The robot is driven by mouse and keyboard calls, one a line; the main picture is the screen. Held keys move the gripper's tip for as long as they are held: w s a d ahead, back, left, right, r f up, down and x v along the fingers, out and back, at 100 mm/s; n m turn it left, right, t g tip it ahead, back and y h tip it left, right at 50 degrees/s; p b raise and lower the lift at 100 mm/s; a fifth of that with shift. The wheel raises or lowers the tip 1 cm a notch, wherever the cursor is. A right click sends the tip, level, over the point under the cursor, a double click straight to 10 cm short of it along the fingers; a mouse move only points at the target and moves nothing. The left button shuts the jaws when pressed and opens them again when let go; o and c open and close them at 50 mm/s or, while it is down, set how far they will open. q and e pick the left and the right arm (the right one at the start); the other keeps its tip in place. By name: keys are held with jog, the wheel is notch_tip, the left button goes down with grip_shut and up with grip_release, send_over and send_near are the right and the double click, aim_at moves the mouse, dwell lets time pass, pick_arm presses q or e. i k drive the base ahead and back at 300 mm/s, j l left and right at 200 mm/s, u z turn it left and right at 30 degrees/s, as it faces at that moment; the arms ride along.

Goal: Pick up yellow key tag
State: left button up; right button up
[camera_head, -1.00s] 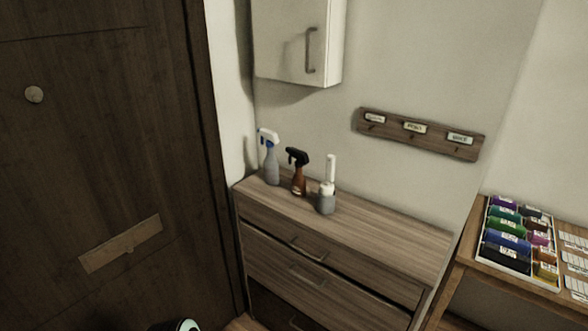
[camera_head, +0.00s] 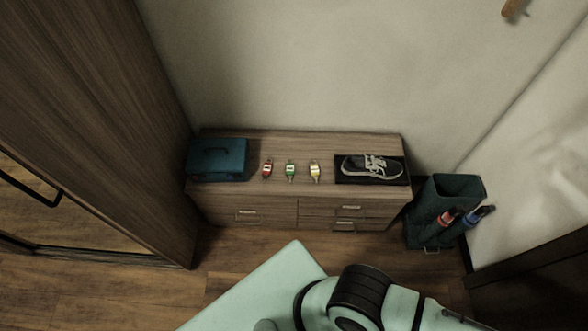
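The yellow key tag (camera_head: 314,170) lies on top of a low wooden cabinet (camera_head: 300,147) against the far wall. It is the rightmost of three tags in a row, beside a green tag (camera_head: 290,171) and a red tag (camera_head: 267,169). All three lie apart from one another. My arm shows at the bottom right of the view, well short of the cabinet. Neither gripper's fingers can be made out.
A blue box (camera_head: 217,159) sits at the cabinet's left end and a shoe on a black tray (camera_head: 343,179) at its right. A dark bin (camera_head: 437,197) holding umbrellas stands right of the cabinet. A wardrobe (camera_head: 105,110) borders the left. Wood floor (camera_head: 225,262) lies in front.

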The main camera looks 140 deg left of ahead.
aim_at(314, 168)
jog(key=u, duration=3.5)
jog(key=i+j+u, duration=0.1)
jog(key=u, duration=0.3)
jog(key=i+j+u, duration=0.1)
jog(key=j+u, duration=0.25)
jog(key=i+j+u, duration=0.1)
jog(key=u, duration=0.3)
